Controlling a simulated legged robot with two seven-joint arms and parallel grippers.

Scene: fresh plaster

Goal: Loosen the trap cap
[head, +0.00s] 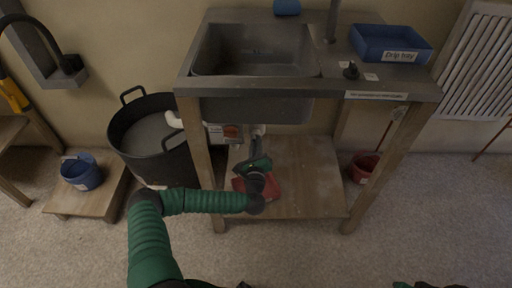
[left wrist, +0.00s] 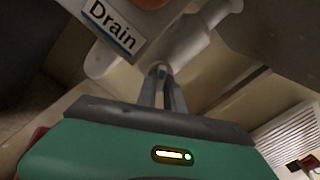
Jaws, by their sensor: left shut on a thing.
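The grey sink (head: 255,52) is set in a worktop, with white drain pipework under its basin. My left gripper (head: 258,138) reaches up under the basin from below. In the left wrist view its two fingers (left wrist: 162,85) are close together at the lower end of the pale pipework (left wrist: 190,50). They are shut on the trap cap there, which is mostly hidden by the fingers. My right gripper is not in view; only bits of that arm show at the bottom edge.
A red basin (head: 268,190) is on the lower shelf (head: 305,175) under my left gripper. A large dark tub (head: 155,165) stands left of the sink. A blue tray labelled "Drip tray" (head: 380,42) is on the worktop. A red bucket (head: 363,168) stands at the right.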

